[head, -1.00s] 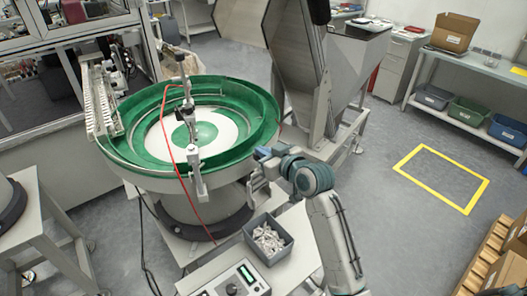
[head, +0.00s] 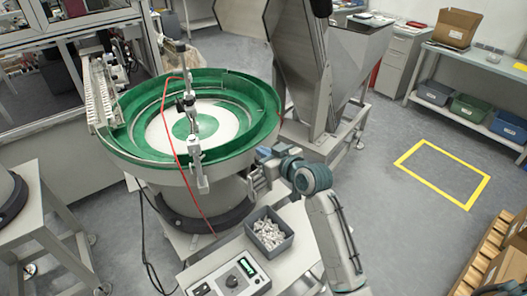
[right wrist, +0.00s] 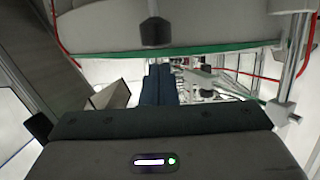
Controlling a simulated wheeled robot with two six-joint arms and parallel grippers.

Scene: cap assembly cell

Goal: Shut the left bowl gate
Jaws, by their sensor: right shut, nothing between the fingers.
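A green feeder bowl (head: 258,94) with a white inside and a green centre stands on a round grey base left of the middle in the head view. A metal post with clamps (head: 200,180) rises at its near rim. I cannot pick out the gate for certain among the fittings on the rim. My right gripper (head: 256,172) is shut and empty, just outside the bowl's near right side. In the right wrist view its dark blue fingers (right wrist: 160,84) lie together, with the bowl's underside and green edge above them. My left gripper is not in view.
A grey bin of white parts (head: 269,236) and a control box (head: 233,279) sit on the stand below my right arm. A red cable (head: 169,132) hangs over the bowl. A steel hopper (head: 300,60) stands behind right. Floor at right is open.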

